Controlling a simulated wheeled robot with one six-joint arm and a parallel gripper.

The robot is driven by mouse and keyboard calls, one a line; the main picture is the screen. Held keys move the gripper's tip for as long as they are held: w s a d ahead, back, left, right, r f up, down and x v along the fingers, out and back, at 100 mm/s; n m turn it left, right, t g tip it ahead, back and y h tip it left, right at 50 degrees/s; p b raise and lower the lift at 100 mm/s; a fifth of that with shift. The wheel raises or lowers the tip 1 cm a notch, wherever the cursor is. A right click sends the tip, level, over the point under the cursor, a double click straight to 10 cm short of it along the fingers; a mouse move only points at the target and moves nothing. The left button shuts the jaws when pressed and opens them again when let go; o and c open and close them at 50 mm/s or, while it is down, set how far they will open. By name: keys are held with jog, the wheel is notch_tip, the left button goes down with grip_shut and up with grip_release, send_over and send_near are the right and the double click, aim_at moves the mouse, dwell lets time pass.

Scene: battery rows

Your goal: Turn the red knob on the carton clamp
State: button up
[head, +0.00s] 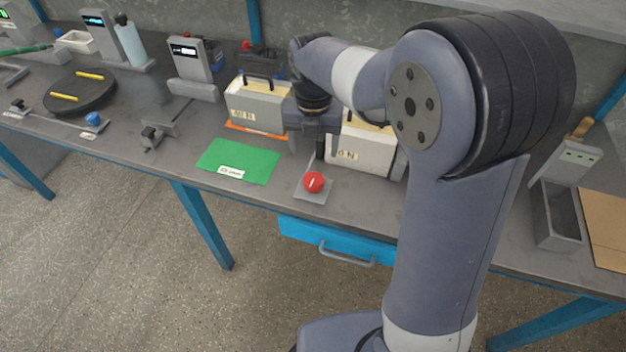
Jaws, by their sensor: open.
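The red knob (314,182) is a round red cap with a pale mark across its face. It sits on a small grey plate (315,197) near the front edge of the bench. My gripper (307,150) hangs above and behind the knob, pointing down, with its jaws open and nothing seen between them. The fingers look apart from the knob, though one dark finger comes close behind it in the picture. I cannot make out which parts belong to the carton clamp; my arm hides much of the area behind the knob.
A green mat (238,158) lies to the left. A blue drawer (330,240) hangs below the bench edge. A grey bin (556,215) stands at the right.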

aim_at(314, 179)
notch_tip(314, 179, down, 11)
jog(key=shift+r, duration=0.15)
jog(key=shift+c, duration=0.5)
jog(key=c, duration=0.9)
